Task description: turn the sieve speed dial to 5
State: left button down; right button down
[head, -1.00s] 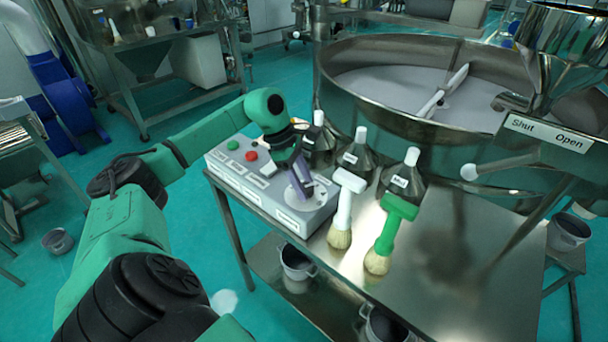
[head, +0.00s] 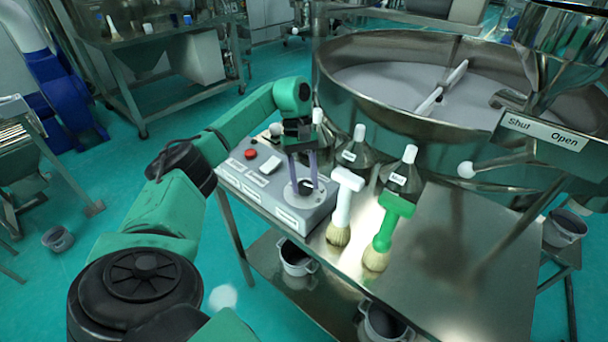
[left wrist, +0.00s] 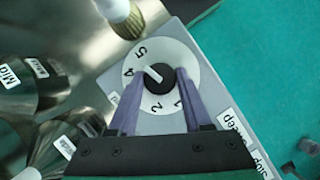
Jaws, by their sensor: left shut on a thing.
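The grey control box (head: 290,212) stands on the left end of the steel table. Its speed dial (head: 304,186) is a white disc with a dark knob. In the left wrist view the dial (left wrist: 186,55) shows the numbers 1, 2, 4 and 5; the 3 is hidden by a finger. The white mark on the black knob (left wrist: 158,80) points up-left, roughly between 4 and 5. My left gripper (head: 305,182) points down over the dial, its purple fingers on either side of the knob and shut on it. My right gripper is not in view.
A white-handled brush (head: 345,205) and a green-handled brush (head: 386,235) stand close right of the box. Several labelled steel flasks (head: 357,158) stand behind. The large round sieve (head: 420,125) is at the back. The table's right part (head: 460,270) is clear.

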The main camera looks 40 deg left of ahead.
pick_arm(q)
jog(key=shift+m+g+y, duration=0.3)
jog(key=shift+m+g, duration=0.1)
jog(key=shift+m, duration=0.8)
jog(key=shift+c, duration=1.7)
grip_release()
jog(key=shift+w, duration=0.1)
jog(key=p+v, duration=0.7)
jog(key=v, duration=0.7)
jog(key=shift+w+r+p, duration=0.15)
jog(key=shift+r+p, duration=0.1)
jog(key=shift+p, duration=0.15)
jog(key=shift+a, duration=0.1)
